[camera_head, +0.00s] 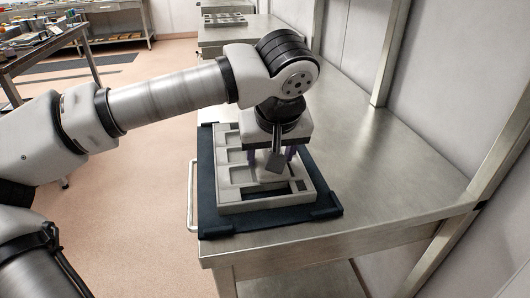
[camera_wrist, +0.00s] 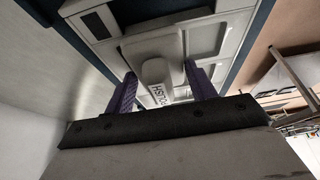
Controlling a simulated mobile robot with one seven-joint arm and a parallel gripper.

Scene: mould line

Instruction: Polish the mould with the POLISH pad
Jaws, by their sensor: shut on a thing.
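The mould (camera_head: 228,197) is a light grey tray with several rectangular recesses, lying on a dark blue mat (camera_head: 206,185) on the steel bench. My gripper (camera_head: 279,160) is above the mould's right half, pointing down. In the wrist view, its two purple fingers (camera_wrist: 162,88) stand either side of the light grey POLISH pad (camera_wrist: 158,73), whose label shows between them. My gripper is shut on the pad. The mould (camera_wrist: 105,47) also shows beyond the pad. I cannot tell whether the pad's underside touches the mould, as my gripper and the pad hide that spot.
The steel bench (camera_head: 380,165) is bare right of the mat. A metal upright (camera_head: 388,55) and wall panels bound it at the right. A rail (camera_head: 192,195) runs along its left edge. Another bench with a tray (camera_head: 224,19) stands behind. A cluttered table (camera_head: 40,50) is at far left.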

